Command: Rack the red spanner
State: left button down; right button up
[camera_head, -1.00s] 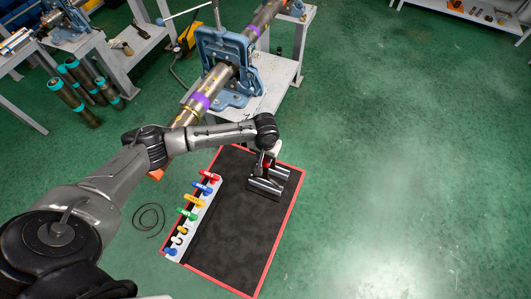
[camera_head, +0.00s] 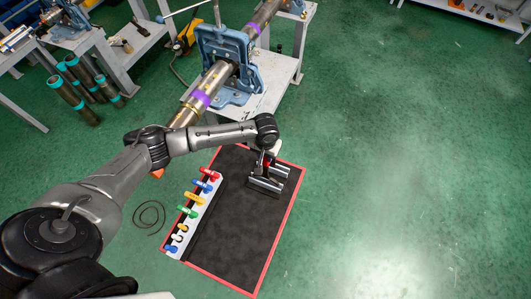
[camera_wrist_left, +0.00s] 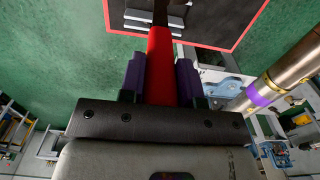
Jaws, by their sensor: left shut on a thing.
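The red spanner (camera_wrist_left: 160,65) is held between the purple-padded fingers of my left gripper (camera_wrist_left: 160,85) in the left wrist view. Its red body points away from the wrist, toward the mat. In the head view a bit of red shows at my left gripper (camera_head: 267,163), above the upper right part of the red-edged dark mat (camera_head: 235,235). A fixture with silver bars (camera_head: 266,185) stands there, just below the gripper in the picture. The bars also show at the top of the left wrist view (camera_wrist_left: 155,19). I cannot tell whether the spanner touches them. My right gripper is out of view.
A white strip (camera_head: 196,218) with several coloured pieces runs along the mat's left side. A blue pipe vise (camera_head: 224,50) holding a long pipe (camera_head: 187,113) stands behind my arm. A cable coil (camera_head: 149,216) lies left of the mat. The right floor is clear.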

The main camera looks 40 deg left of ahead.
aim_at(266, 162)
pick_arm(q)
jog(key=shift+f, duration=0.2)
dwell(0.6)
jog(key=shift+f+b, duration=0.3)
jog(key=shift+f, duration=0.75)
dwell(0.5)
jog(key=shift+f+b, duration=0.35)
jog(key=shift+f, duration=0.6)
dwell(0.5)
jog(key=shift+f+b, duration=0.45)
jog(key=shift+f, duration=0.15)
dwell(0.3)
jog(key=shift+f, duration=0.35)
dwell(1.1)
jog(key=shift+f, duration=0.1)
dwell(0.4)
